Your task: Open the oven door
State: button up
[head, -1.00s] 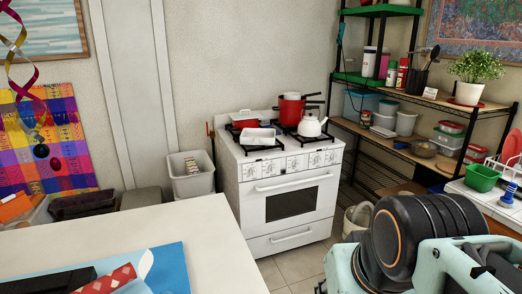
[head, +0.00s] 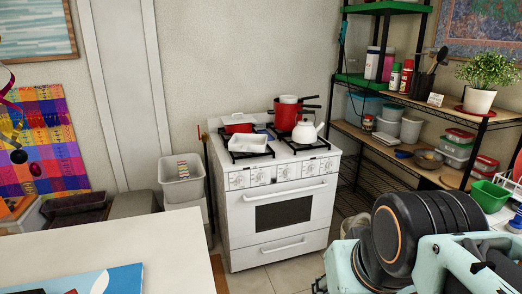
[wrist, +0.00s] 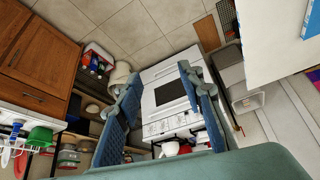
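The white oven (head: 237,218) stands against the back wall, in the middle of the head view. Its door (head: 285,213) is shut, with a dark window and a white bar handle (head: 290,188) across the top. In the wrist view the oven door (wrist: 152,99) shows upside down beyond my gripper. My gripper (wrist: 160,78) has its two blue fingers spread apart with nothing between them. It is well away from the oven. In the head view my arm is at the lower right and the fingers are not clearly seen.
A white counter (head: 130,255) fills the lower left. A grey bin (head: 181,192) stands left of the oven. A wire shelf rack (head: 348,172) is on the right. Pots, a tray and a white kettle (head: 305,132) sit on the stove top. Tiled floor (head: 290,275) is clear before the oven.

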aim_at(258, 214)
jog(key=i+l, duration=0.25)
jog(key=l, duration=0.25)
jog(key=l+u, duration=0.1)
jog(key=u, duration=0.35)
jog(key=i+l+u, duration=0.1)
jog(key=u, duration=0.35)
jog(key=l+u, duration=0.2)
jog(key=u, duration=0.25)
jog(key=l+u, duration=0.15)
jog(key=u, duration=0.3)
jog(key=l+u, duration=0.3)
jog(key=u, duration=0.15)
jog(key=i+l+u, duration=0.1)
jog(key=l+u, duration=0.85)
jog(key=l, duration=0.45)
jog(key=i+l+z, duration=0.1)
jog(key=l, duration=0.3)
jog(key=l+z, duration=0.75)
jog(key=z, duration=0.75)
jog(key=i+l+z, duration=0.1)
jog(key=z, duration=0.3)
